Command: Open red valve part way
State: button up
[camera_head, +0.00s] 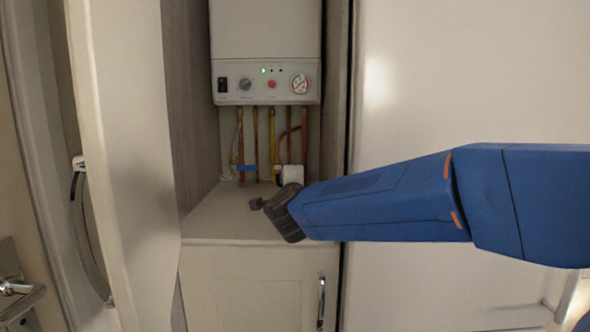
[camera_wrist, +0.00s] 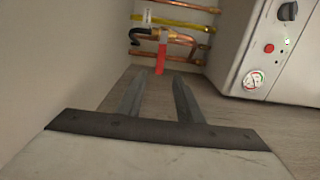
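The red valve handle (camera_wrist: 161,58) shows in the wrist view as a short red lever hanging from a brass valve body (camera_wrist: 158,36) on the copper pipes. It lies beyond my fingertips, roughly between them in the picture. My gripper (camera_wrist: 158,77) is open, with both fingers apart and nothing between them. In the head view my gripper (camera_head: 257,204) is at the cabinet top, in front of the pipes under the boiler. The red handle cannot be made out in the head view.
The white boiler (camera_head: 266,60) hangs above the pipes and shows at the right in the wrist view (camera_wrist: 270,60). A blue handle (camera_head: 247,168) and a yellow pipe (camera_head: 272,140) are near. An open door (camera_head: 125,150) stands left. The cabinet top (camera_head: 225,215) is clear at left.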

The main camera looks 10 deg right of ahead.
jog(key=x, duration=1.2)
jog(key=shift+c, duration=0.6)
grip_shut()
